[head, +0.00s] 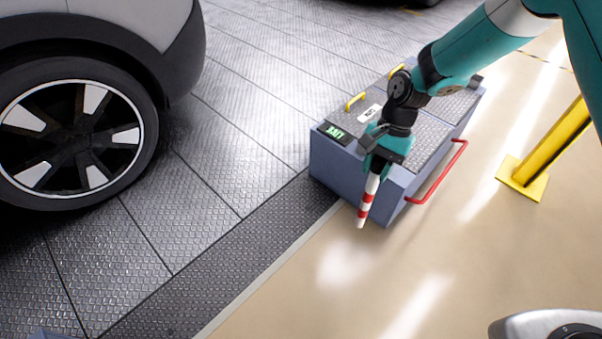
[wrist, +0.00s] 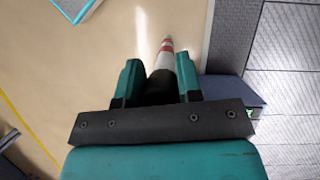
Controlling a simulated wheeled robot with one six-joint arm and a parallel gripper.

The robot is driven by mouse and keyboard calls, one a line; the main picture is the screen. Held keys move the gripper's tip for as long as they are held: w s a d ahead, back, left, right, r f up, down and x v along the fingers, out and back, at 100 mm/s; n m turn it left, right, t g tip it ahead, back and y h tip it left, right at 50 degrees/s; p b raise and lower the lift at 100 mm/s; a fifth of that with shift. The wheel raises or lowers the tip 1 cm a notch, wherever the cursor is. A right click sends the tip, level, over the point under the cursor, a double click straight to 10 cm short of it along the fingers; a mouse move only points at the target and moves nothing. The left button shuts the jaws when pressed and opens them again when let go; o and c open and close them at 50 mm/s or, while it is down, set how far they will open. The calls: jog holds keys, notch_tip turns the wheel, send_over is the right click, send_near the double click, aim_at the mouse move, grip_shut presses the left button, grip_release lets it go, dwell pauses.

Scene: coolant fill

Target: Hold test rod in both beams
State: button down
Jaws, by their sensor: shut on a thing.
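The test rod (head: 366,201) is striped red and white and points down, slightly tilted, in the head view. My gripper (head: 378,160) is shut on its upper end, in front of the near end of a blue-grey cabinet. In the wrist view the rod (wrist: 166,53) extends away from between the two teal fingers of my gripper (wrist: 158,78). The rod's lower tip appears above the floor; I cannot tell its exact height. No light beams show in either view.
The cabinet (head: 338,172) has yellow handles, a green display (head: 335,132) and a red side rail (head: 440,172). A car wheel (head: 70,135) stands at left on metal floor plates. A yellow post (head: 540,150) stands at right. The beige floor in front is clear.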

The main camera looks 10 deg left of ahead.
jog(key=s+a+m+t+y+p, duration=0.1)
jog(key=s+a+m, duration=0.2)
jog(key=a, duration=0.6)
jog(key=s+a+m+t+y+p, duration=0.1)
jog(key=s+a+m, duration=0.2)
jog(key=a, duration=0.5)
jog(key=shift+s+d+f, duration=0.5)
jog(key=shift+s+d, duration=2.95)
jog(key=shift+d, duration=1.2)
jog(key=shift+r+p, duration=3.7)
jog(key=shift+r, duration=2.35)
jog(key=w+a+p, duration=0.1)
jog(key=w+a, duration=0.6)
jog(key=a, duration=0.2)
jog(key=shift+w+a+p, duration=0.2)
jog(key=shift+a+p, duration=0.05)
jog(key=shift+p, duration=0.1)
